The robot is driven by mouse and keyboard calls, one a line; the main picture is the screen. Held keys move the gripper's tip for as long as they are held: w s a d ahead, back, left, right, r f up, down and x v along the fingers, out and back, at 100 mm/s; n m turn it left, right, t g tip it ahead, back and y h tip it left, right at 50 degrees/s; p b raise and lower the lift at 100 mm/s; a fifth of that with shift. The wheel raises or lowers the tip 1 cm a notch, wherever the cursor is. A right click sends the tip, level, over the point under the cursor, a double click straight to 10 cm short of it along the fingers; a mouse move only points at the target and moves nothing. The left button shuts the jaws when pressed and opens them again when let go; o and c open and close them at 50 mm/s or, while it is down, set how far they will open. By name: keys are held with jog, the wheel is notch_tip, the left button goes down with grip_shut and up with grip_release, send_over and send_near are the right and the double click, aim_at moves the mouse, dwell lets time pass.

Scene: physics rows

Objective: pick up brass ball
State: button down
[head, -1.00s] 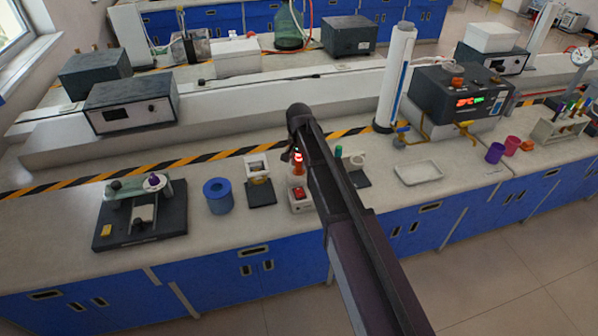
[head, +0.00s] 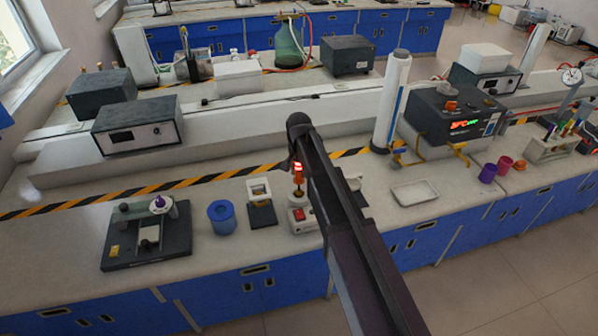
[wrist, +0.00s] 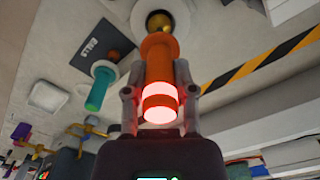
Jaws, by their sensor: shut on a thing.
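The brass ball (wrist: 159,20) is at the far end of an orange handle (wrist: 158,62) with a glowing red-white band. My gripper (wrist: 158,98) is shut on the orange handle, with one finger on each side. In the head view the orange handle (head: 298,178) stands upright with the ball just above a white box with a red switch (head: 299,215). A small gap seems to show beneath the ball. My arm hides part of the gripper there.
Striped tape runs behind.

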jog(key=shift+r+p, duration=1.25)
jog(key=shift+r, duration=0.5)
jog(key=shift+r+p, duration=0.9)
jog(key=shift+p, duration=0.15)
jog(key=s+a+r+p, duration=0.2)
jog(key=a+r+p, duration=0.1)
jog(key=a, duration=0.3)
jog(key=s+a+r+p, duration=0.2)
jog(key=a+r+p, duration=0.2)
jog(key=a, duration=0.3)
jog(key=shift+s+a, duration=0.15)
jog(key=shift+f, duration=0.2)
